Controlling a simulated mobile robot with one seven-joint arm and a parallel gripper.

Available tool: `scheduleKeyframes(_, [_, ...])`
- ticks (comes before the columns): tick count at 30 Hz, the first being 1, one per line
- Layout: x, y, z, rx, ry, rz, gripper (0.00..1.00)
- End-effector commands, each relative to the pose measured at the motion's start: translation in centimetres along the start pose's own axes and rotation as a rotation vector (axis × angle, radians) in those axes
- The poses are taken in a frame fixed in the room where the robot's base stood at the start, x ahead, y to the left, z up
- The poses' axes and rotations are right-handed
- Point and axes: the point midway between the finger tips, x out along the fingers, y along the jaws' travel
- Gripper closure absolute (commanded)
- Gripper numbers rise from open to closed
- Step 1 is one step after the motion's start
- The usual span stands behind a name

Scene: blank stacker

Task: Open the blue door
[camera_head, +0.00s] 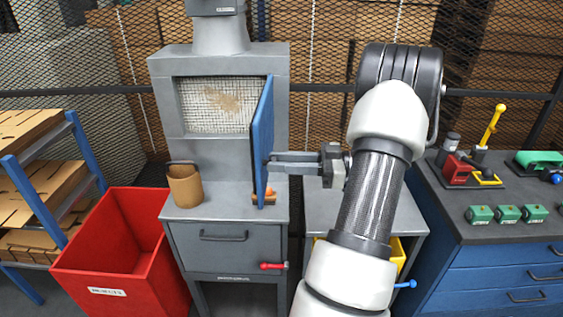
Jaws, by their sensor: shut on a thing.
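The blue door (262,140) stands swung out from the grey cabinet (222,160), seen nearly edge-on. The cabinet opening behind it shows a light mesh panel (215,103) with a brown stain. My gripper (272,165) reaches in from the right and is shut at the door's right face, on what looks like its handle. The handle itself is hidden by the fingers. A small orange item (269,192) sits on the cabinet ledge just below the gripper.
A brown cup (185,186) stands on the ledge at left. A red bin (122,250) is at lower left, beside a blue-framed shelf (42,180). A blue workbench (490,235) with green boxes and a yellow lever (492,125) stands at right. A red-handled lever (272,266) sticks out below.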

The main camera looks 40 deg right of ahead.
Motion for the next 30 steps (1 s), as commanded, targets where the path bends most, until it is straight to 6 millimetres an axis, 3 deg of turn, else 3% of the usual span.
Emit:
scheduleKeyframes(5, [0.0,0.1,-0.2,-0.005,0.003,0.001,1.00])
scheduleKeyframes(6, [0.0,0.1,-0.2,-0.005,0.003,0.001,0.70])
scheduleKeyframes(9, [0.0,0.1,-0.2,-0.003,0.002,0.001,0.59])
scheduleKeyframes(20, [-0.6,0.1,0.0,-0.002,0.001,0.001,0.59])
scheduleKeyframes(23, [-2.0,0.1,0.1,-0.003,0.000,0.003,0.59])
scheduleKeyframes(30, [-7.7,0.1,0.1,-0.003,-0.001,0.005,0.59])
